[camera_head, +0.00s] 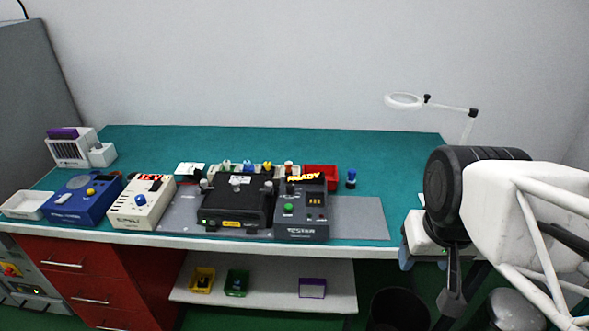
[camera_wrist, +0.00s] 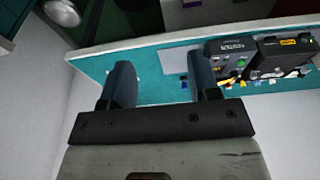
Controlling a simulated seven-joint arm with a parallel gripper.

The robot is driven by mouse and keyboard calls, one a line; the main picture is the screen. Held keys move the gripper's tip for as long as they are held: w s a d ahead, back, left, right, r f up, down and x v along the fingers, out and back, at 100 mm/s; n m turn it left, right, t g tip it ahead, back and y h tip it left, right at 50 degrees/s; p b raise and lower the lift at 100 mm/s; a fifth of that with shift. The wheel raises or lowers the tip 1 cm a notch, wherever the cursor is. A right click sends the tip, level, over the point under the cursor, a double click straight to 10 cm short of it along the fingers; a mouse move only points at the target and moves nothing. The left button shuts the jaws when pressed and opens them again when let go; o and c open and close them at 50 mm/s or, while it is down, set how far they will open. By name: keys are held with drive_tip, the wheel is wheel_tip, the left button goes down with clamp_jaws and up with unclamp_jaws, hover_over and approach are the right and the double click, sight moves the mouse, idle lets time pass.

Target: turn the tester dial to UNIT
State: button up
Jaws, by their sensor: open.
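The tester (camera_head: 302,228) is a dark grey box at the front of the bench, right of the middle, with a lit READY display, a green button (camera_head: 288,208) and a small orange-lit window. Its dial and dial markings are too small to make out. The tester also shows upside down in the wrist view (camera_wrist: 232,45), at the upper right. My gripper (camera_wrist: 160,75) is open and empty, its two dark fingers wide apart. It is well away from the tester, which lies beyond the right finger in the wrist view. My arm is at the right of the head view.
A black unit (camera_head: 235,205) stands directly left of the tester. Further left are a cream box (camera_head: 140,203), a blue box (camera_head: 82,200) and a white tray (camera_head: 27,205). A red bin (camera_head: 320,175) is behind the tester. A ring lamp (camera_head: 403,101) stands at the back right. The green bench (camera_head: 390,165) is clear there.

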drive_tip(key=w+a+r+n, duration=0.2)
drive_tip(key=w+a+n, duration=0.2)
drive_tip(key=w+n, duration=0.5)
drive_tip(key=n+g, duration=0.2)
drive_tip(key=n, duration=1.4)
hover_over(290, 186)
drive_tip(key=shift+y, duration=0.3)
drive_tip(key=f, duration=1.1)
drive_tip(key=shift+s+d+f, duration=0.15)
drive_tip(key=shift+s+f, duration=0.05)
drive_tip(key=shift+f, duration=0.2)
drive_tip(key=shift+f, duration=0.15)
drive_tip(key=shift+w+f, duration=0.15)
drive_tip(key=shift+f, duration=3.55)
drive_tip(key=shift+c, duration=0.3)
drive_tip(key=c, duration=0.9)
drive_tip(key=shift+o, duration=0.2)
